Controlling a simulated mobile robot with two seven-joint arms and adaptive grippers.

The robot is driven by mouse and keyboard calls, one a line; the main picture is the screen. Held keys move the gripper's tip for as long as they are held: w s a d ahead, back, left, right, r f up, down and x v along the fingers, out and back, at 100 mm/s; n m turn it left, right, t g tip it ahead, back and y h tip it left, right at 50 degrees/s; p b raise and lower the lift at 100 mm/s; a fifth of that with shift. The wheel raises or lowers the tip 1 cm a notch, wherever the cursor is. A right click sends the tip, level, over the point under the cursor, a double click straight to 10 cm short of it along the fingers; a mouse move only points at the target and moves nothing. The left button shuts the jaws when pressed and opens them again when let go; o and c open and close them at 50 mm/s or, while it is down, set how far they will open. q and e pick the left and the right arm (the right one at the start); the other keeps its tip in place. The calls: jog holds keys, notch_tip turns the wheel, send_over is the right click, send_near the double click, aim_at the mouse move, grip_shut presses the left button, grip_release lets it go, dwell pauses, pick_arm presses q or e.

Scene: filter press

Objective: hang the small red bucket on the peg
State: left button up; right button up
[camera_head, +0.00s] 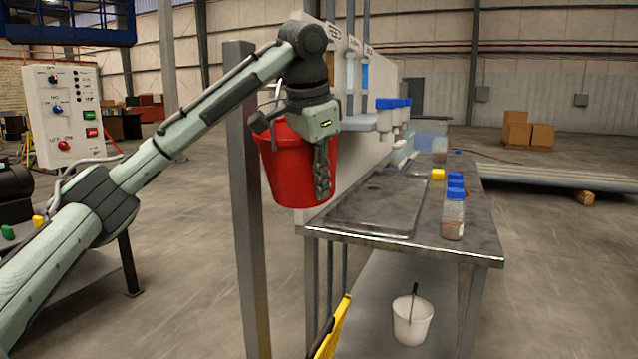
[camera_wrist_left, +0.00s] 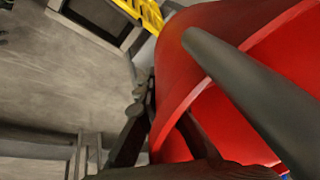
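The small red bucket (camera_head: 285,168) is upright in the air, beside a grey metal post (camera_head: 250,240) and in front of a pale panel. It also fills the right of the left wrist view (camera_wrist_left: 180,60). My left gripper (camera_head: 322,175) is at its right side, one finger outside the wall. In the wrist view the fingers (camera_wrist_left: 165,110) straddle the rim and appear shut on the wall. A dark bar (camera_wrist_left: 240,90) crosses the bucket's mouth; I cannot tell whether it is the peg or the handle grip. A dark knob (camera_head: 260,122) shows by the post. My right gripper is out of view.
A steel table (camera_head: 400,237) with blue-capped bottles (camera_head: 454,215) stands to the right. A white bucket (camera_head: 412,320) sits on its lower shelf. A yellow object (camera_head: 332,325) is below the table's left edge. A control panel (camera_head: 62,115) stands at left.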

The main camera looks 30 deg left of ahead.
pick_arm(q)
jog(key=o, duration=0.5)
jog(key=shift+r, duration=0.1)
